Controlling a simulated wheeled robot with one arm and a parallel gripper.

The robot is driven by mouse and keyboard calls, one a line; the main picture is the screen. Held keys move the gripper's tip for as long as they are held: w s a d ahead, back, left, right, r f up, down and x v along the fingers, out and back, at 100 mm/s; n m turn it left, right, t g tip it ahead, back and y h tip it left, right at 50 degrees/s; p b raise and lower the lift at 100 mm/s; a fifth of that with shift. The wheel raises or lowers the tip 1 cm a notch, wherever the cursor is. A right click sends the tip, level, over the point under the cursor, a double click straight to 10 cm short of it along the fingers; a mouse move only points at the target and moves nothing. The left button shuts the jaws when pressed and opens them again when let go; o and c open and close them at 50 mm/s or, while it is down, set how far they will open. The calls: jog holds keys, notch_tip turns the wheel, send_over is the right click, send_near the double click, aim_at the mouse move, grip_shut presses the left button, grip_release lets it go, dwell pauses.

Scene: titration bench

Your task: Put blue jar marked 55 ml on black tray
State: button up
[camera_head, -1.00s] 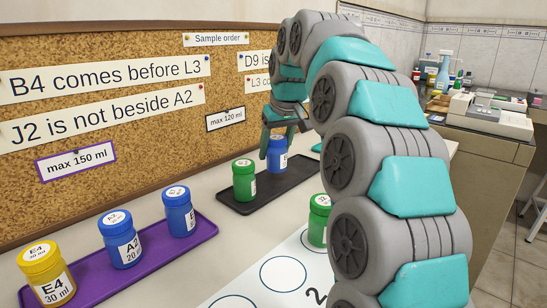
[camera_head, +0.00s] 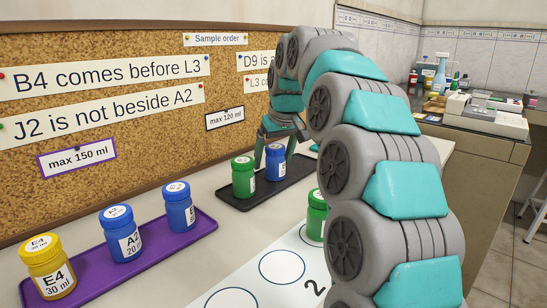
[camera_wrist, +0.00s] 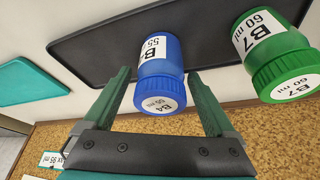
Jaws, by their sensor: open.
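The blue jar marked B4 55 ml (camera_head: 275,162) stands upright on the black tray (camera_head: 240,203), just right of a green jar (camera_head: 243,178). In the wrist view the blue jar (camera_wrist: 161,58) sits between the two fingers of my gripper (camera_wrist: 160,80), which is open with a gap visible beside the jar. My gripper (camera_head: 276,140) is above and around the jar in the head view. The green jar, marked B7 60 ml, also shows in the wrist view (camera_wrist: 270,50), outside the fingers. The black tray (camera_wrist: 100,45) runs behind both jars.
A purple tray (camera_head: 150,258) at left holds yellow jar E4 (camera_head: 47,268), blue jar A2 (camera_head: 121,235) and another blue jar (camera_head: 178,208). A green jar (camera_head: 316,218) stands on a white mat with circles (camera_head: 250,292). A corkboard (camera_head: 100,150) stands behind.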

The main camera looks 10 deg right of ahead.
jog(key=p+v, duration=0.1)
jog(key=v, duration=1.1)
jog(key=shift+p, duration=0.3)
jog(key=shift+r, duration=0.1)
